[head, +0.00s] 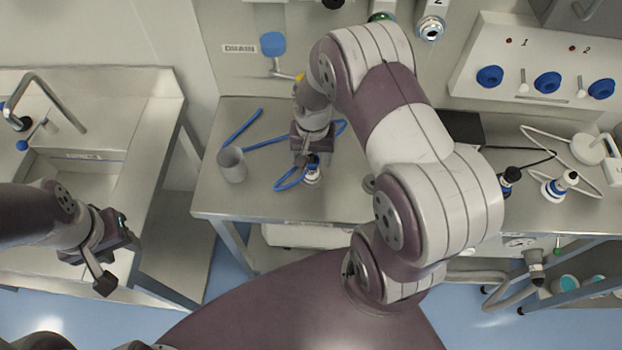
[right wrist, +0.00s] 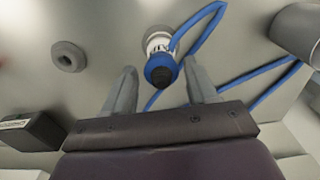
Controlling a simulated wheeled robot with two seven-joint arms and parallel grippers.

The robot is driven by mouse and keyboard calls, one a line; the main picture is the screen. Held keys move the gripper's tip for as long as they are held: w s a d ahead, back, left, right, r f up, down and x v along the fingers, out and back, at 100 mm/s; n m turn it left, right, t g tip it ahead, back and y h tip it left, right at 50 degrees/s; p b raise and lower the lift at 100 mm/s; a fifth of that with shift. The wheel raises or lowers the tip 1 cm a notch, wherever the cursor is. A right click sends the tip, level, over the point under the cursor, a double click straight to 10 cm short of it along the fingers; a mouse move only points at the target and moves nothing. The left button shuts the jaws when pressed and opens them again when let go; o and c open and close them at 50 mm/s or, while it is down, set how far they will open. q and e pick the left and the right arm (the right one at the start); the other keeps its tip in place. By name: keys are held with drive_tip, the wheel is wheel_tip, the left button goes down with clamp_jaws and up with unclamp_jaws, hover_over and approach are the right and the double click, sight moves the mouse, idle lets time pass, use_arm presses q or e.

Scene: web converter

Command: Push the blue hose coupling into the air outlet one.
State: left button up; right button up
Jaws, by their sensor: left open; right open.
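The blue hose coupling (head: 312,174), with a white and metal body, is on the steel bench and has a blue hose (head: 240,130) attached. My right gripper (head: 306,158) is low over it. In the right wrist view the coupling (right wrist: 160,66) sits between and just beyond the open fingertips (right wrist: 160,82); I cannot tell whether they touch it. An air outlet with a green ring (head: 382,16) is on the back wall, partly hidden by my right arm; its number is not visible. The outlet beside it (head: 431,28) is marked 2. My left gripper (head: 112,260) is open and empty by the sink.
A grey cup (head: 232,164) stands left of the coupling. A grey ring (right wrist: 67,57) and a black box (right wrist: 30,132) lie on the bench. A panel with blue knobs (head: 547,82) is at the back right. The sink (head: 80,170) is at the left.

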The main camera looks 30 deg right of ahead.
drive_tip(key=f, duration=0.1)
drive_tip(key=f+b, duration=0.1)
drive_tip(key=f, duration=0.1)
drive_tip(key=shift+a+f, duration=0.2)
drive_tip(key=shift+f, duration=0.05)
drive_tip(key=shift+r, duration=0.15)
drive_tip(key=shift+c, duration=0.3)
clamp_jaws()
